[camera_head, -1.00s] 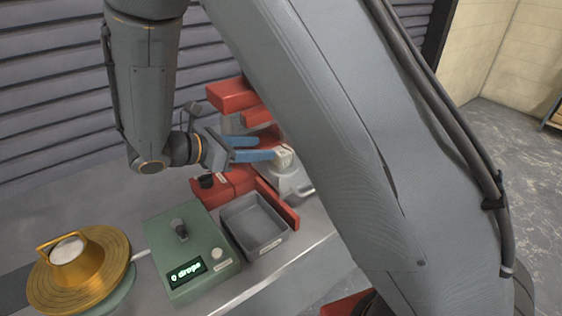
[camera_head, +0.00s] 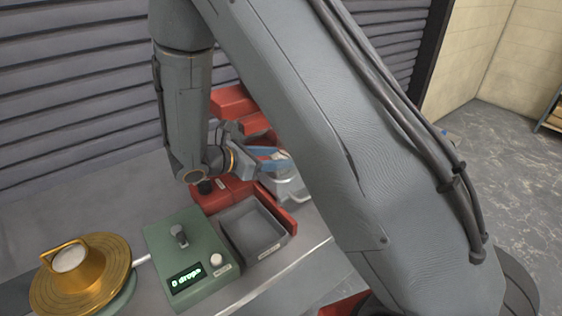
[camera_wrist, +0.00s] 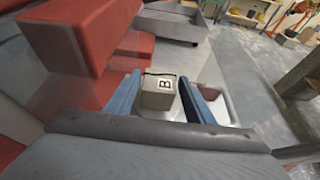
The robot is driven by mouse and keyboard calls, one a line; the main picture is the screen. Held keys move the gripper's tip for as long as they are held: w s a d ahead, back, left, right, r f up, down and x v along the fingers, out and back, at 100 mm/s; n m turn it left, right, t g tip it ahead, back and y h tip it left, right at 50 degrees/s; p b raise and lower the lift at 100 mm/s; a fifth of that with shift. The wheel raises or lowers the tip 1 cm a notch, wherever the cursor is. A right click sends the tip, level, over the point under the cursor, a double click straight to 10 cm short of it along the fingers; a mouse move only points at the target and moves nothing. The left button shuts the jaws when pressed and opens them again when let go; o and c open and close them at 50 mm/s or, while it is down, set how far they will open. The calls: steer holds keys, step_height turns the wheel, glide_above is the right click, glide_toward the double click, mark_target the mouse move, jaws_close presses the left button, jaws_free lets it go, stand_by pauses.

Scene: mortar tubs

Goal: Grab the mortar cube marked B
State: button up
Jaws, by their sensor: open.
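The mortar cube marked B (camera_wrist: 158,92) is a pale block with a black B on its top face. In the wrist view it sits between the two blue fingers of my gripper (camera_wrist: 157,97), with a narrow gap showing on the right; contact on the left is hard to judge. My gripper is open. In the head view my gripper (camera_head: 274,160) is at the red machine, and my arm hides much of the cube.
The red machine (camera_head: 236,100) rises close beside my gripper. A grey tray (camera_head: 252,228), a green box reading "0 drops" (camera_head: 187,258) and a brass dish (camera_head: 80,277) stand on the grey bench (camera_head: 110,205).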

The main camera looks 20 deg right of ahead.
steer(key=shift+c, duration=0.3)
steer(key=c, duration=0.9)
steer(key=shift+r, duration=0.1)
